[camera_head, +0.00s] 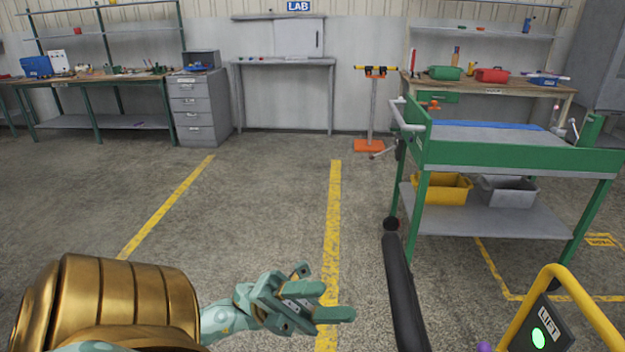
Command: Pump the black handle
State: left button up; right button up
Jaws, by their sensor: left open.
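The black handle (404,290) is a long dark bar with a round knob at its top, rising from the bottom edge right of centre. Its lower end is cut off by the picture's edge. My left gripper (336,301), pale green and grey, is to the left of the handle with its fingers pointing right towards it. The gripper is open and empty, and a gap shows between its fingertips and the bar. My right gripper is out of view.
A yellow tubular frame with a black LIFT panel (541,335) stands at the lower right. Behind the handle is a green cart (500,153) with yellow and grey bins on its lower shelf. Workbenches line the back wall. The floor left of the handle is clear.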

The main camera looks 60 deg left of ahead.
pick_arm(q)
jog(key=b+v, duration=0.4)
jog(key=v, duration=1.2)
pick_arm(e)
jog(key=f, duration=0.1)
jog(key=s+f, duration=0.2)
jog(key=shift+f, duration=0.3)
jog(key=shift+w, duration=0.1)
